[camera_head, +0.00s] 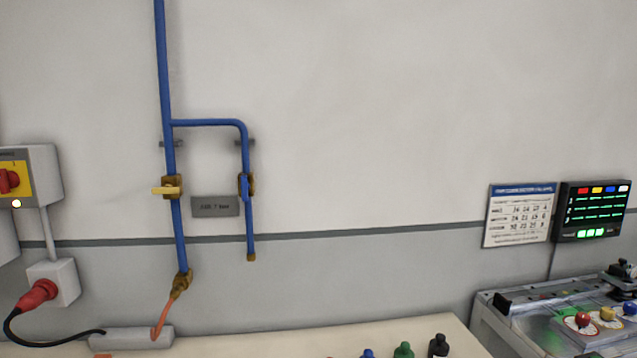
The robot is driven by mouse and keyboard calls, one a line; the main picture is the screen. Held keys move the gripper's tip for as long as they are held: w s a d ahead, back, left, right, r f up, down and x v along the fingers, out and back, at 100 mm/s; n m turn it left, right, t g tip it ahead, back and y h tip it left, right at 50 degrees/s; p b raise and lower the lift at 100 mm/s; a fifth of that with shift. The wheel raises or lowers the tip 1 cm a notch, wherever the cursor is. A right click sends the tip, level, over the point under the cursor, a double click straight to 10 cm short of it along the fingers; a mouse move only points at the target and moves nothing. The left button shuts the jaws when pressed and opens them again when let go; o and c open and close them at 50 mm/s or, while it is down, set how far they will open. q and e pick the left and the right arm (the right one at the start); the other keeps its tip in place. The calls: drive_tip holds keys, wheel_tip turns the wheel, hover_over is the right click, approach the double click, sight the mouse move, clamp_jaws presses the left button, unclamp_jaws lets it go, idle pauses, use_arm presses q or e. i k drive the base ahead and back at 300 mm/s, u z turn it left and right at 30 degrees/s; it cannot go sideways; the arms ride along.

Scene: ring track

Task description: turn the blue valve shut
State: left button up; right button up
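The blue valve (244,187) sits on the right branch of the blue pipework on the wall. Its blue handle stands upright, in line with its pipe, on a brass body. A second valve with a yellow handle (166,190) is on the left pipe, its handle lying across that pipe. A grey plate (215,206) with small lettering hangs between the two valves. Neither of my grippers is in the view.
A bench top (300,341) runs below, with several bottle-like tops at its front edge. At left are a switch box (40,172) and a red plug (38,294). The wall around the valve is clear.

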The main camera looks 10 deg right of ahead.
sight(245, 186)
drive_tip(key=z, duration=0.8)
drive_tip(key=i, duration=0.85)
drive_tip(key=u, duration=0.9)
